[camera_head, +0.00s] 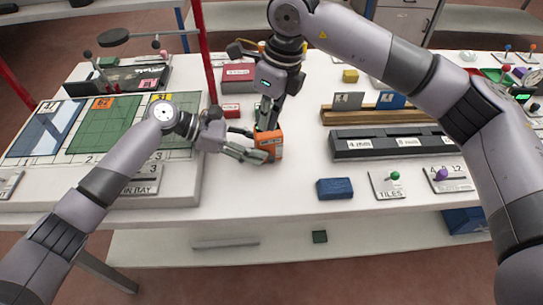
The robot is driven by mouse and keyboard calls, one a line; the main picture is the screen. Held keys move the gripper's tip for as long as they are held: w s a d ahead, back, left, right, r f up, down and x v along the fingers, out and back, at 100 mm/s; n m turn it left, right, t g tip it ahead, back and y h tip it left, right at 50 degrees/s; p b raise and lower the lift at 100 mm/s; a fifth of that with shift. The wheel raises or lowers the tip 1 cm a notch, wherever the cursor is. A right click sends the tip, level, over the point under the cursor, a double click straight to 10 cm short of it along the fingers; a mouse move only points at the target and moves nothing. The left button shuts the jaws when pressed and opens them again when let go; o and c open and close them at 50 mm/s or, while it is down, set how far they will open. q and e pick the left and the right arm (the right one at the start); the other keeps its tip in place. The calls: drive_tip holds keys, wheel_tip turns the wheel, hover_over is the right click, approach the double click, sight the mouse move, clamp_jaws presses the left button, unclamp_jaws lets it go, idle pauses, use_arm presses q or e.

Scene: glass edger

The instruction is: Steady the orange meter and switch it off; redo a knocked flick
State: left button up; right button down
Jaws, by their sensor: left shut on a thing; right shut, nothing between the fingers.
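The orange meter (270,148) stands upright on the white table, near the middle of the front part. My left gripper (260,150) comes in from the left and is shut on the meter's sides, low over the table. My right gripper (266,124) points down from above, its fingers shut and empty at the meter's top. The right fingertips partly cover the meter's top, so the switch and its setting cannot be made out. I cannot tell whether the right fingertips touch the meter.
A blue block (335,188) lies right of the meter near the front edge. Small plates with a green knob (395,176) and a purple knob (441,174) lie further right. A dark labelled rack (390,144) stands behind them. The bay board (104,179) fills the left side.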

sight(273, 157)
drive_tip(key=shift+s+d+f+n+h, duration=0.15)
drive_tip(key=shift+s+d+f+h, duration=0.2)
drive_tip(key=shift+s+h, duration=0.25)
drive_tip(key=shift+s+d+f+n+h, duration=0.15)
drive_tip(key=shift+s+d+f+h, duration=0.1)
drive_tip(key=shift+s+f+h, duration=0.25)
drive_tip(key=shift+f, duration=2.25)
drive_tip(key=shift+f, duration=0.1)
drive_tip(key=shift+f, duration=0.7)
wheel_tip(273, 157, up, 7)
drive_tip(key=s, duration=0.1)
drive_tip(key=shift+d, duration=0.2)
drive_tip(key=shift+s, duration=0.1)
drive_tip(key=shift+w+a+f, duration=0.3)
drive_tip(key=shift+w+f, duration=0.15)
drive_tip(key=shift+w, duration=0.25)
use_arm(q)
drive_tip(key=shift+c, duration=0.2)
use_arm(e)
drive_tip(key=shift+f, duration=2.35)
